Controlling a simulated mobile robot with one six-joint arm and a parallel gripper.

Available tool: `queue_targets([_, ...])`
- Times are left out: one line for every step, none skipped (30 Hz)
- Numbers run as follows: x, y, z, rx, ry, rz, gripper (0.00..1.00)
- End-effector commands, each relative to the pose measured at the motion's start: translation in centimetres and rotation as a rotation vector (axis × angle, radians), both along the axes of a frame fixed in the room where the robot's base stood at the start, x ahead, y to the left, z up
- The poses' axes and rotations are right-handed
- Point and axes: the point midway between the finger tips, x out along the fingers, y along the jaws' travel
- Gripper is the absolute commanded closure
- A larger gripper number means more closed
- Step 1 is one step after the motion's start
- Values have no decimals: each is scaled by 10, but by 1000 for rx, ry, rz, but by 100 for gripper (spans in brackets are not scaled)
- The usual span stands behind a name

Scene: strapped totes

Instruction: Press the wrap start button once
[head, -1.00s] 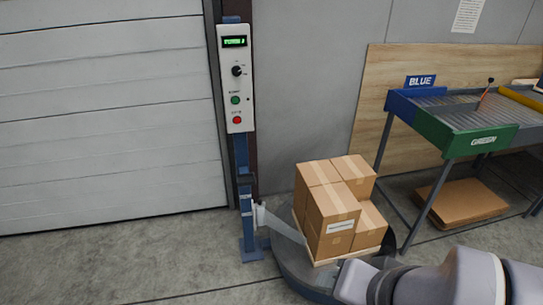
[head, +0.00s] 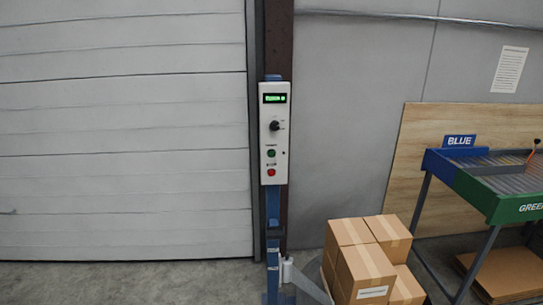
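The wrap control panel (head: 274,134) is a tall white box on a blue post, near the middle of the head view. It has a lit green display (head: 274,99) at the top and a black rotary knob (head: 275,126) below it. Under the knob sit a green button (head: 271,153) and a red button (head: 271,172). The labels beside them are too small to read. My gripper is not in the head view now, so its distance from the panel cannot be seen.
Stacked cardboard boxes (head: 365,262) stand at the lower right of the post. A roller table with a blue sign (head: 459,141) and green end is farther right. A grey shutter door (head: 120,140) fills the left. The floor before the door is clear.

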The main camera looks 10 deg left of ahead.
Motion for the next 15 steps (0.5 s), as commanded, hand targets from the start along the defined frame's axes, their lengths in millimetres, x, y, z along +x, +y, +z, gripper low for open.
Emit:
queue_targets([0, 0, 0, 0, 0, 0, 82])
queue_targets([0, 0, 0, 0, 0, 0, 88])
queue_targets([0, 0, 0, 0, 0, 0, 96])
queue_targets([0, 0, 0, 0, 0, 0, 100])
queue_targets([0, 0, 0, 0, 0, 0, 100])
queue_targets([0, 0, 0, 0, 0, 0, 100])
queue_targets([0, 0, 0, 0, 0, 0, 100])
queue_targets([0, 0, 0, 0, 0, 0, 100])
queue_targets([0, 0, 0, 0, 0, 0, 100])
queue_targets([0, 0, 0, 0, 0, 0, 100])
queue_targets([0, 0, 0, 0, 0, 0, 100])
queue_targets([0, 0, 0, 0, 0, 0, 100])
queue_targets([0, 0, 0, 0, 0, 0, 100])
queue_targets([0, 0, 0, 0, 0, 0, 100])
queue_targets([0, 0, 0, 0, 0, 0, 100])
